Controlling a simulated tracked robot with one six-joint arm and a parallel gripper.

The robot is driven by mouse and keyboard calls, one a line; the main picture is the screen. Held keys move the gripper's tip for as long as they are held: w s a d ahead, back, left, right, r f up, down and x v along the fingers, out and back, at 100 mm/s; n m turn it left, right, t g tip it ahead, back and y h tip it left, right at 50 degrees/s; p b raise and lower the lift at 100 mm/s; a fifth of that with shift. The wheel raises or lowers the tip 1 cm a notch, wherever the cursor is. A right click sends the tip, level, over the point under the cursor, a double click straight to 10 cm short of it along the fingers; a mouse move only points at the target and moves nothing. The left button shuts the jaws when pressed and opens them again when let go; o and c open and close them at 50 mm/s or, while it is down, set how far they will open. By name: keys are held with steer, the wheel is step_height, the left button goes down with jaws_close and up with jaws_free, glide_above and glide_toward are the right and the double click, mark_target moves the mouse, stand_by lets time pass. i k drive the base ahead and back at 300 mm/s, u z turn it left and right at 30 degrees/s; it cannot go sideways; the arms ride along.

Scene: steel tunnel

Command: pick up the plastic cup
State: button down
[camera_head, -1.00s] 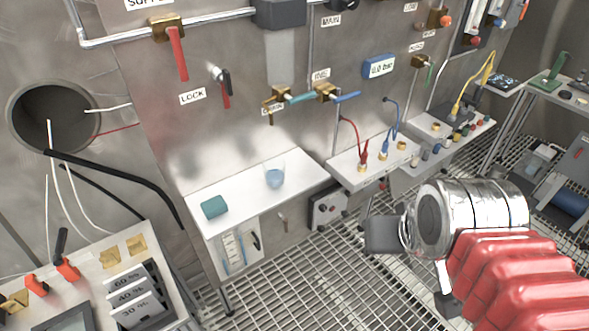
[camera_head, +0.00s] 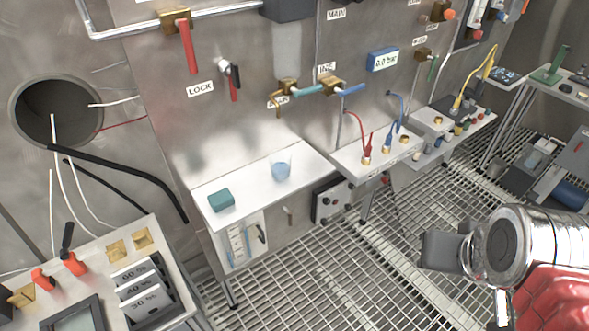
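The plastic cup (camera_head: 281,170) is small and clear, with a bluish lower part. It stands upright on the white shelf (camera_head: 250,190) against the steel wall. My gripper (camera_head: 473,281) is at the lower right, well to the right of the cup and nearer to me. Its two dark fingers are apart, with nothing seen between them. The cup is fully in view and nothing touches it.
A teal block (camera_head: 220,200) lies on the same shelf, left of the cup. Another white shelf (camera_head: 350,160) to the right holds red and blue cables. Valves with handles (camera_head: 187,42) stick out above. A control panel (camera_head: 105,285) stands at the lower left.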

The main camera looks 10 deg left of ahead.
mark_target(279, 160)
steer(key=z, duration=0.1)
steer(key=k, duration=0.5)
steer(key=u, duration=1)
steer(key=i, duration=1)
steer(key=z, duration=0.05)
steer(key=k, duration=0.55)
steer(key=u, duration=0.4)
